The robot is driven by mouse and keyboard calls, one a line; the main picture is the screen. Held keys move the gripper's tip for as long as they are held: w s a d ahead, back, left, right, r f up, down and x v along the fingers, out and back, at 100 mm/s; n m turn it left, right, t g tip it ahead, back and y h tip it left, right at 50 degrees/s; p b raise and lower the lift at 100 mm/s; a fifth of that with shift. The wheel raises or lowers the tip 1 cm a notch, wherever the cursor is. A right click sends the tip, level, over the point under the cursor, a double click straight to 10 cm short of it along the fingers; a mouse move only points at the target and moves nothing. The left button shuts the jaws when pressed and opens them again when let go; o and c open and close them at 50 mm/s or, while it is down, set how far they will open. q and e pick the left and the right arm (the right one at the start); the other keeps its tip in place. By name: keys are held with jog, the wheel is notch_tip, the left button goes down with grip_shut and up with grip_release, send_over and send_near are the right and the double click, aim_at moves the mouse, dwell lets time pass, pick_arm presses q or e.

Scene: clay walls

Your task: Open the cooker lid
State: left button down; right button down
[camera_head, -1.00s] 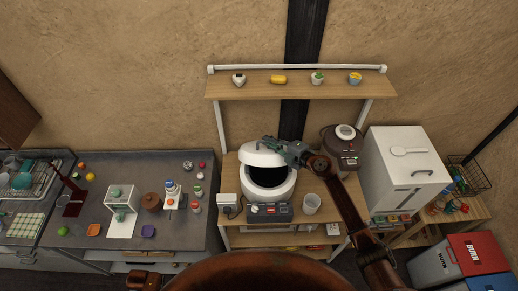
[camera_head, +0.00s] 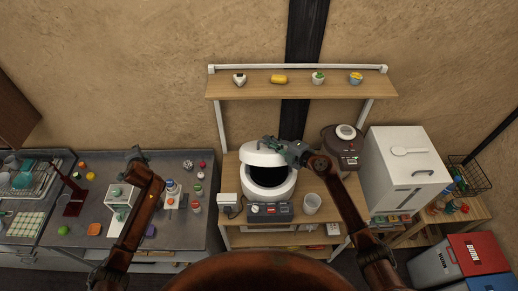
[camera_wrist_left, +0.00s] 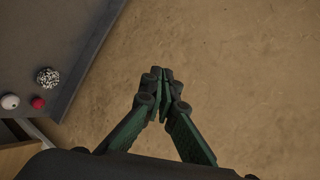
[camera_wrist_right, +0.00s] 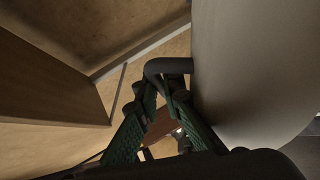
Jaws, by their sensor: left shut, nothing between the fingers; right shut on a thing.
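The white cooker (camera_head: 268,193) stands on the wooden shelf unit, its dark opening showing. Its white lid (camera_head: 260,157) is tilted up at the back. My right gripper (camera_head: 272,143) is at the lid's upper right edge and is shut on the lid; the right wrist view shows its fingertips (camera_wrist_right: 168,72) close against a big pale curved surface, probably the lid (camera_wrist_right: 255,70). The exact contact is hard to see. My left gripper (camera_head: 135,152) is over the back of the grey counter, far left of the cooker. In the left wrist view its fingers (camera_wrist_left: 162,75) are shut and empty.
A dark red-brown cooker (camera_head: 340,150) and a white box (camera_head: 405,168) stand to the right. A clear cup (camera_head: 312,203) is in front. A wooden shelf (camera_head: 300,89) with small items hangs above. The grey counter (camera_head: 215,165) at left holds several small things.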

pick_arm(q)
jog(key=d+m+h, duration=0.1)
jog(key=d+m, duration=0.5)
jog(key=d, duration=0.8)
pick_arm(e)
jog(key=shift+w+r, duration=0.1)
jog(key=shift+r, duration=0.2)
pick_arm(q)
jog(key=m+t+h, duration=0.2)
jog(key=m+h, duration=0.3)
jog(key=m, duration=1.3)
send_near(259, 142)
jog(key=x, duration=0.2)
jog(key=f+x, duration=0.1)
jog(key=x, duration=0.3)
jog(key=shift+f, duration=0.3)
jog(key=shift+w+r, duration=0.6)
jog(key=shift+w, duration=0.1)
pick_arm(e)
jog(key=shift+a, duration=0.1)
